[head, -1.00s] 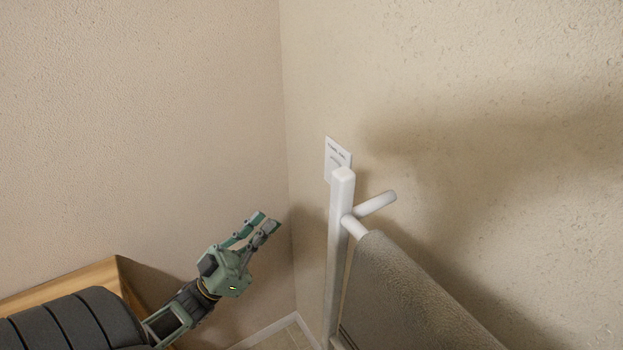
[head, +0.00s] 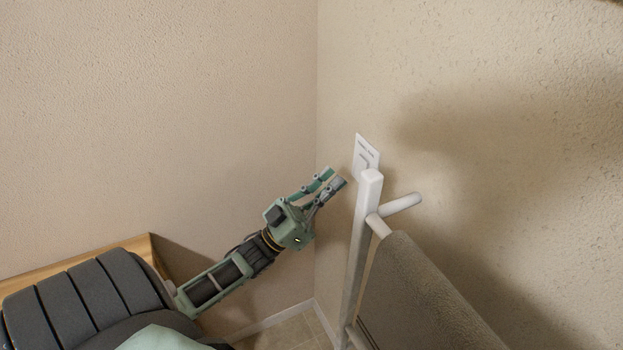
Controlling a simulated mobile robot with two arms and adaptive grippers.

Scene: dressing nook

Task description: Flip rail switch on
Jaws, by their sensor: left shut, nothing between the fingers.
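A white switch plate (head: 366,152) is fixed to the right wall, close to the corner. It bears small dark lettering at its top, too small to read. Its lower part is hidden behind the top of a white rail post, and I cannot tell the switch's position. My left gripper (head: 336,179) is shut and empty. It points up and right, just left of the post and a little below the plate, and appears apart from both. My right gripper is not in view.
The white towel rail (head: 366,215) stands in front of the right wall with a short peg (head: 402,204). A grey towel (head: 415,295) hangs on it. A wooden furniture top (head: 80,262) is at lower left. Bare floor (head: 290,335) shows in the corner.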

